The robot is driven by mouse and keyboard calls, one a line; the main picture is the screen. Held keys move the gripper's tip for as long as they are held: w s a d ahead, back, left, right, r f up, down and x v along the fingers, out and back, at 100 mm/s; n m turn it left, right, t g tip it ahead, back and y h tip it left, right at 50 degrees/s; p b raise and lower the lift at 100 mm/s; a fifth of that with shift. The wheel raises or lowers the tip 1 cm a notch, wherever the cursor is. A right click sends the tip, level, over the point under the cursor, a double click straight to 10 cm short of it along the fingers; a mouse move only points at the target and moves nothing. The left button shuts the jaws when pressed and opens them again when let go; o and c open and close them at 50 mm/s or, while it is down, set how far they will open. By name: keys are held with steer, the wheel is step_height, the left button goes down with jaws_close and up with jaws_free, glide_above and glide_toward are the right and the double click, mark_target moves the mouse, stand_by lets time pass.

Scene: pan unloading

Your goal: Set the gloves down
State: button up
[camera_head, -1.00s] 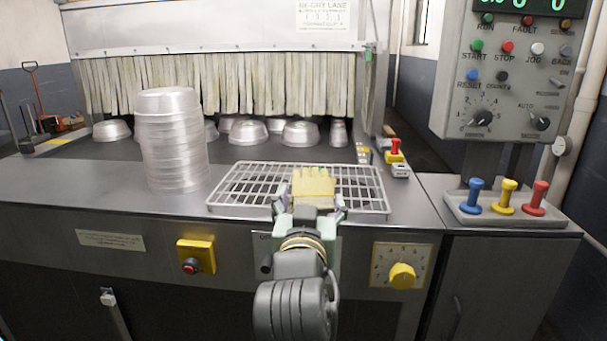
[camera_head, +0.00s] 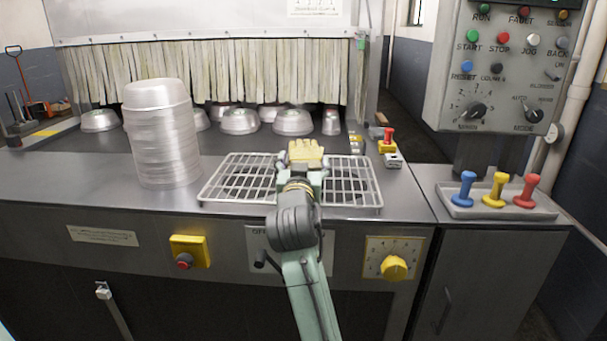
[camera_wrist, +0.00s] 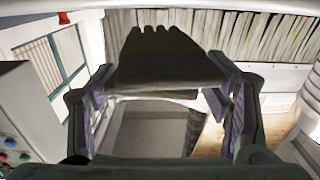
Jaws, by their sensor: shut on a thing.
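The yellow gloves (camera_head: 305,151) are at the end of my arm, over the far part of the wire rack on the steel counter. My gripper (camera_head: 303,172) is shut on the gloves. In the wrist view the gloves (camera_wrist: 165,60) show dark, fingers pointing away, between the two fingers of my gripper (camera_wrist: 163,95). The wire rack (camera_head: 228,178) lies flat on the counter, partly hidden by my arm. I cannot tell whether the gloves touch the rack.
A tall stack of metal pans (camera_head: 160,135) stands left of the rack. Several upturned pans (camera_head: 240,121) sit behind, before a strip curtain (camera_head: 200,75). A small red-knobbed device (camera_head: 388,140) is right of the rack. A tray with coloured handles (camera_head: 455,208) is farther right.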

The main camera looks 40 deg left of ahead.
steer(key=shift+f+p, duration=0.4)
steer(key=shift+f, duration=1.35)
steer(key=shift+f, duration=0.15)
steer(key=o, duration=1.2)
